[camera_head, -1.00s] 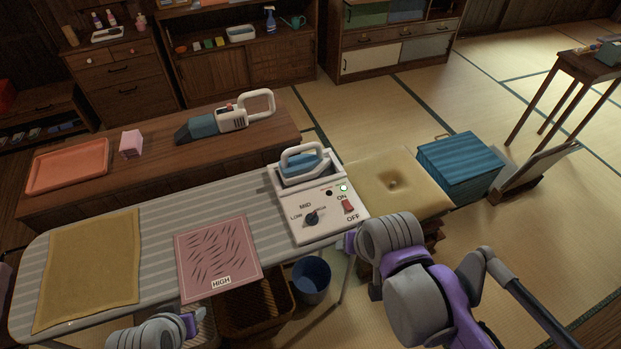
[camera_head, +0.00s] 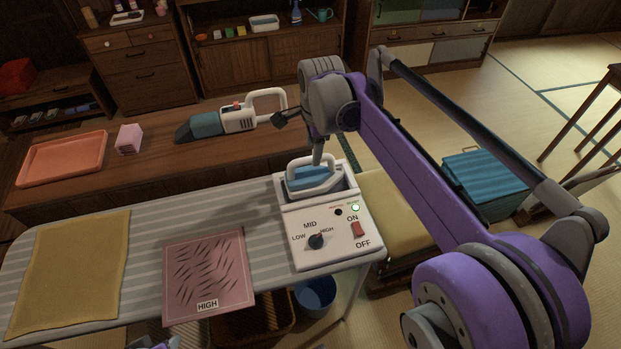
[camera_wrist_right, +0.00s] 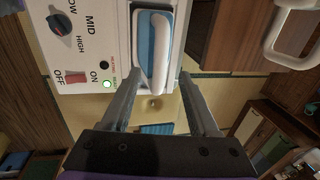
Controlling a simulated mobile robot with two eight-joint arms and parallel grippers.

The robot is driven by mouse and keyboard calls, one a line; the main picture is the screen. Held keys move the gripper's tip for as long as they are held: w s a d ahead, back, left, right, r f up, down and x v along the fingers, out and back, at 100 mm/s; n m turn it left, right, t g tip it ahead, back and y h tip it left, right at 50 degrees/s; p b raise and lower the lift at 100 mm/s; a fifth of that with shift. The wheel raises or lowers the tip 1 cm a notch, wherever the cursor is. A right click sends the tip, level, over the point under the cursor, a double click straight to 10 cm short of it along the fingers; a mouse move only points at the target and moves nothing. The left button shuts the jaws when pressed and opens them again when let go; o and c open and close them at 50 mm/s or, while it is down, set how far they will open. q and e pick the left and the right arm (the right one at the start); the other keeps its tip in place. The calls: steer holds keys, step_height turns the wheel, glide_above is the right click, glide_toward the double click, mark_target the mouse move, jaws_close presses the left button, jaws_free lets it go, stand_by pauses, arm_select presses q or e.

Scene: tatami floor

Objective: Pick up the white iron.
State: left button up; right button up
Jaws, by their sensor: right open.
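The white iron (camera_head: 312,176), with a blue body and a white loop handle, rests in its white base unit at the right end of the ironing board. In the right wrist view the iron (camera_wrist_right: 153,45) lies just ahead of the fingertips. My right gripper (camera_head: 299,140) is open and empty, above and behind the iron, fingers apart. In the right wrist view the gripper (camera_wrist_right: 160,78) has its fingers either side of the handle's near end; contact cannot be told. Only a sliver of my left arm shows at the bottom edge.
The base unit's panel (camera_head: 330,255) has a knob, a red switch and a lit green light. A handheld vacuum (camera_head: 238,118) stands close by on the low wooden table. A pink patterned cloth (camera_head: 207,270) and a yellow cloth (camera_head: 70,265) lie on the striped board (camera_head: 145,240).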

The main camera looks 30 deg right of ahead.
mark_target(311, 158)
steer(key=f, duration=0.2)
steer(key=w+f, duration=0.1)
steer(key=f, duration=0.2)
steer(key=shift+a+f, duration=0.1)
steer(key=shift+f, duration=0.2)
jaws_close()
steer(key=shift+r, duration=0.1)
stand_by(1.0)
